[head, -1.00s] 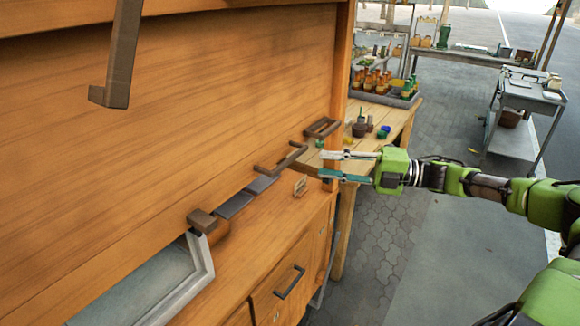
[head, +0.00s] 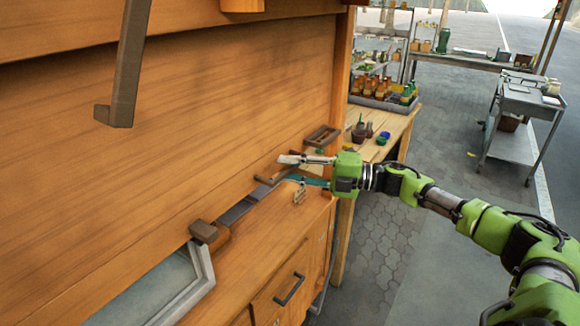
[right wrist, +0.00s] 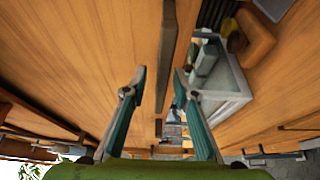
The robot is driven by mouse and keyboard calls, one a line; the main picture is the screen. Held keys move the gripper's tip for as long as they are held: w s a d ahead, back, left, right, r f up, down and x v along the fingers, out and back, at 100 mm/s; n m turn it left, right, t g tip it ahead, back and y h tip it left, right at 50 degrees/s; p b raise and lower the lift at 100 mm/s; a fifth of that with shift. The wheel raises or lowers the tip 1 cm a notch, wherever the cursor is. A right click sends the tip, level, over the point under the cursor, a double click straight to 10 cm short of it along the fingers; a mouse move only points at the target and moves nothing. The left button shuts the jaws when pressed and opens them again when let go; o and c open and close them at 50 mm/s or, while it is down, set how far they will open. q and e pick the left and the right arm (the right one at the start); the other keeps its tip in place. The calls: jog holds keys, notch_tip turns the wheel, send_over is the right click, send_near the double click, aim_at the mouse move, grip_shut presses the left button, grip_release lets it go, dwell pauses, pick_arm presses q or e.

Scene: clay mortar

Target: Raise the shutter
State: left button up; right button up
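The shutter (head: 210,110) is a large orange-brown wooden panel filling the left of the head view; its lower edge is down near the wooden counter. A dark brown bar handle (head: 268,181) sits at its lower right. My right gripper (head: 285,168) is open at this handle, one finger above and one below it in the picture. In the right wrist view a dark bar (right wrist: 167,50) runs ahead, between the lines of the two spread fingers (right wrist: 160,82); they look apart from it. The fingers partly cover the handle in the head view. My left gripper is not in view.
A dark brown bar (head: 128,65) hangs at upper left. A brown bracket (head: 321,137) stands near the right post. A grey-framed tray (head: 190,285) and a brown block (head: 203,231) are on the counter. A table with bottles (head: 385,90) is behind; a grey cart (head: 520,120) stands right.

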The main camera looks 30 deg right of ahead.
grip_shut()
jog(key=shift+r, duration=0.1)
